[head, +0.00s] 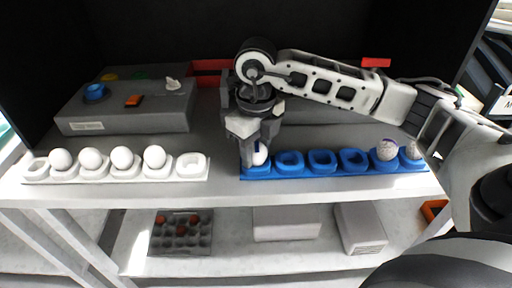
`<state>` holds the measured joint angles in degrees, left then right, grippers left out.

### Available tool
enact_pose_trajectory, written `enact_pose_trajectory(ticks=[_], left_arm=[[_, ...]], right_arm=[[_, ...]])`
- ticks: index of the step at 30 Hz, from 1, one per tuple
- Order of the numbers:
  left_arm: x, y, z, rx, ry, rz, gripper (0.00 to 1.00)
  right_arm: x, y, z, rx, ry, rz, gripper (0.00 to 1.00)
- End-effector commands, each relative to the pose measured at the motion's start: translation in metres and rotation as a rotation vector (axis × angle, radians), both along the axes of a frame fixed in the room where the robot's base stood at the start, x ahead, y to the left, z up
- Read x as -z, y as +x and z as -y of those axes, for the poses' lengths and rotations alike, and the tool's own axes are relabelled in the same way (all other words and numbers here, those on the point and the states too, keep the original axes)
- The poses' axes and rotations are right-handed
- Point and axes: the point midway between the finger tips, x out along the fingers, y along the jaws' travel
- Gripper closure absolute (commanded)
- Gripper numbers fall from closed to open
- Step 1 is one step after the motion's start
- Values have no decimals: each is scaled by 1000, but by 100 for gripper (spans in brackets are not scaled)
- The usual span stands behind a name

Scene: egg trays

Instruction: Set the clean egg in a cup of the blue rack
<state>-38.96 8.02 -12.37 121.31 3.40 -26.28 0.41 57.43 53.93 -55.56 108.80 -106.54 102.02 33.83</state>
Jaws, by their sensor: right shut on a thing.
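The blue rack (322,172) lies on the right half of the shelf top, a row of cups. My right gripper (254,152) points down over its leftmost cup and is shut on a white egg (261,156). The egg is at the cup, partly hidden by the fingers; I cannot tell whether it rests in it. The three middle cups look empty. A marked egg (387,150) sits near the right end, with a greyish object (412,151) in the end cup. My left gripper is not in view.
A white rack (130,175) on the left holds several white eggs (122,158); its two end cups are empty. Behind it stands a grey box (125,122) with coloured parts on top. A red bin (207,68) is at the back. The lower shelf holds a dark tray (181,242) and pale boxes (287,223).

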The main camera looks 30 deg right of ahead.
Motion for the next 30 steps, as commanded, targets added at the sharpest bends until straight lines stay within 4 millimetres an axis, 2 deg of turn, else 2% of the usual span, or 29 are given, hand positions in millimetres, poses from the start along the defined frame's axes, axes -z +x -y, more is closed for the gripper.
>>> enact_pose_trajectory(ticks=[5, 6, 8, 20, 23, 30], left_arm=[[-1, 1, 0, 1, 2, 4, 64], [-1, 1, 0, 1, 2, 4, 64], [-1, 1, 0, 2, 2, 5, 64], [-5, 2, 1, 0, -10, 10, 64], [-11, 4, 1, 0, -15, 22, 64], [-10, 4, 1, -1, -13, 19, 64]], right_arm=[[0, 0, 0, 0, 0, 0, 67], [0, 0, 0, 0, 0, 0, 49], [0, 0, 0, 0, 0, 0, 35], [-2, 0, 0, 0, 0, 1, 35], [-18, 1, -1, 0, 1, 5, 35], [-77, 0, -1, -1, 2, 7, 35]])
